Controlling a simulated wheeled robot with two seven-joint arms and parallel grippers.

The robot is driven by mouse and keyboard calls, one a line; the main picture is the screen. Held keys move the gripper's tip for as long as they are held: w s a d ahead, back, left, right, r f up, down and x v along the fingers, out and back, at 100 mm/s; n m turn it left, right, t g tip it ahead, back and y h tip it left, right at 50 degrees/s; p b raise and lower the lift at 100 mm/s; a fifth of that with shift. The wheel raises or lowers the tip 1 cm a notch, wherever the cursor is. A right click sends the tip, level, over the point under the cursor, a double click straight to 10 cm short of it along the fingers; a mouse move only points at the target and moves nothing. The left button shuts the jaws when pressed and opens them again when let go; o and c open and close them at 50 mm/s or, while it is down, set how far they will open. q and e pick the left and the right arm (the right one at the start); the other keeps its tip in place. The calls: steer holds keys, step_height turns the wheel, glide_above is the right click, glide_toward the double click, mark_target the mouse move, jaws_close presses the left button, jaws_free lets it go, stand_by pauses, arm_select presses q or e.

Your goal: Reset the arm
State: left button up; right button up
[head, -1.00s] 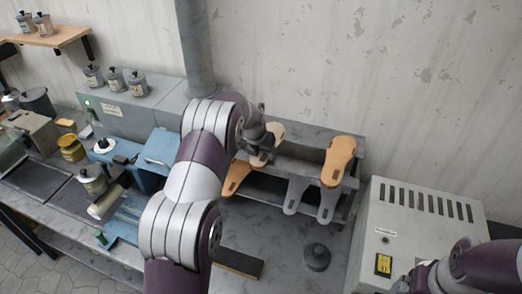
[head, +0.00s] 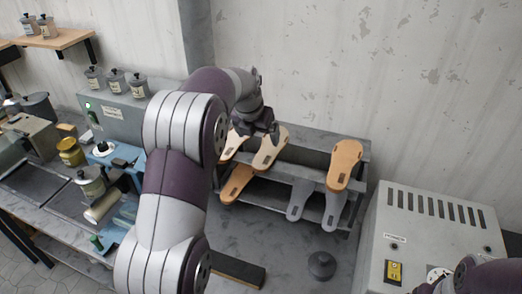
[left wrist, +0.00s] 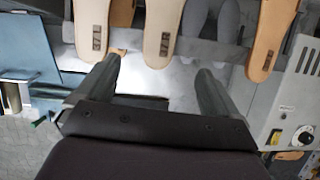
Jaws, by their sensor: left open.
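My left gripper (head: 262,130) is raised over the shoe rack at the back, by the upper end of a beige sole (head: 270,150). In the left wrist view its two fingers (left wrist: 158,72) are spread apart with nothing between them. The beige sole (left wrist: 162,35) shows there just beyond the fingers, lying on the rack. My left arm crosses the middle of the head view and hides part of the bench. My right arm shows only in part at the lower right corner, and its gripper is not visible.
The sloped rack (head: 355,200) also holds tan soles (head: 345,165) and two grey soles (head: 332,210). A grey box with vents (head: 430,235) stands at right. A dark round weight (head: 321,265) and a dark bar (head: 238,270) lie in front. Jars and machines fill the left.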

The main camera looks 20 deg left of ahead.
arm_select(q)
steer(key=s+d+f+n+g+b, duration=0.1)
steer(key=s+d+f+n+b, duration=0.2)
steer(key=s+f+n, duration=0.3)
steer(key=s+d+f+n+g+b, duration=0.1)
steer(key=s+d+f+n+b, duration=0.3)
steer(key=s+f+n, duration=0.3)
steer(key=s+d+f+n+g+b, duration=0.1)
steer(key=s+d+f+n+b, duration=0.2)
steer(key=s+f+n, duration=0.4)
steer(key=s+n, duration=0.7)
steer(key=n, duration=0.8)
steer(key=shift+s+d+f+n, duration=0.15)
steer(key=shift+s+f+n, duration=0.05)
steer(key=shift+f+n, duration=0.1)
steer(key=shift+r, duration=0.1)
